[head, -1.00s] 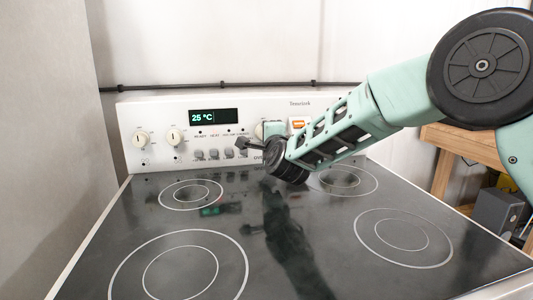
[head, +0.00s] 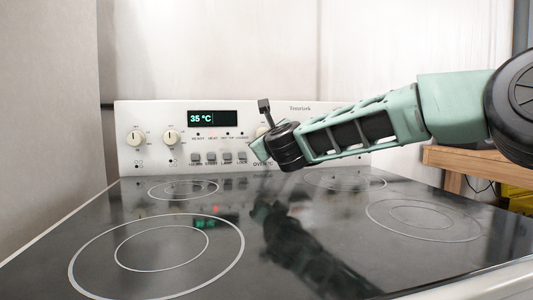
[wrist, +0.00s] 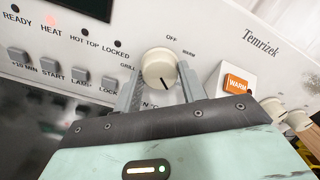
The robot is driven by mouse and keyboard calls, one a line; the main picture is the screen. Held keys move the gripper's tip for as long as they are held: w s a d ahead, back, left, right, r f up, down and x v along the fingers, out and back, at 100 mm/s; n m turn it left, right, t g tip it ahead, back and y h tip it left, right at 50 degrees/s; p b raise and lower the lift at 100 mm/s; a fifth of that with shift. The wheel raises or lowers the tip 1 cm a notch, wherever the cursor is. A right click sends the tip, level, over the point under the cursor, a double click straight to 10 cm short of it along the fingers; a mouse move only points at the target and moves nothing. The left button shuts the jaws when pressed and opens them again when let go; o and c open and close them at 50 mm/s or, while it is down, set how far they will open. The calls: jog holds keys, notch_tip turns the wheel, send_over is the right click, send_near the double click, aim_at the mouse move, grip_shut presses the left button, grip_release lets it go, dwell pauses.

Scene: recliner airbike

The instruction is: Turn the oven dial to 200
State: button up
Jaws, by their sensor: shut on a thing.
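The oven dial (wrist: 159,66) is a round cream knob with a dark pointer line, in the middle of the wrist view. My gripper (wrist: 158,82) is shut on the dial, with one grey finger on each side of it. In the head view my gripper (head: 261,147) is at the control panel, and only a sliver of the dial shows beside it. The oven display (head: 212,118) reads 35 °C in green. The marks OFF, WARM and GRILL show around the dial in the wrist view; the lower marks are partly hidden.
Two other knobs (head: 154,137) sit at the left of the panel, with several grey buttons (wrist: 53,76) between. The black glass cooktop (head: 330,232) lies clear below my arm. A wooden table (head: 465,160) stands at right.

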jog(key=m+b, duration=0.3)
jog(key=b, duration=0.1)
jog(key=shift+f+m, duration=0.25)
jog(key=shift+m, duration=0.15)
jog(key=shift+r+m+b, duration=0.1)
jog(key=shift+m+b, duration=0.45)
jog(key=shift+m, duration=0.15)
jog(key=shift+r, duration=0.1)
jog(key=o, duration=1)
jog(key=b+v, duration=0.1)
jog(key=v, duration=1.6)
jog(key=shift+s+r, duration=0.1)
jog(key=shift+s, duration=0.1)
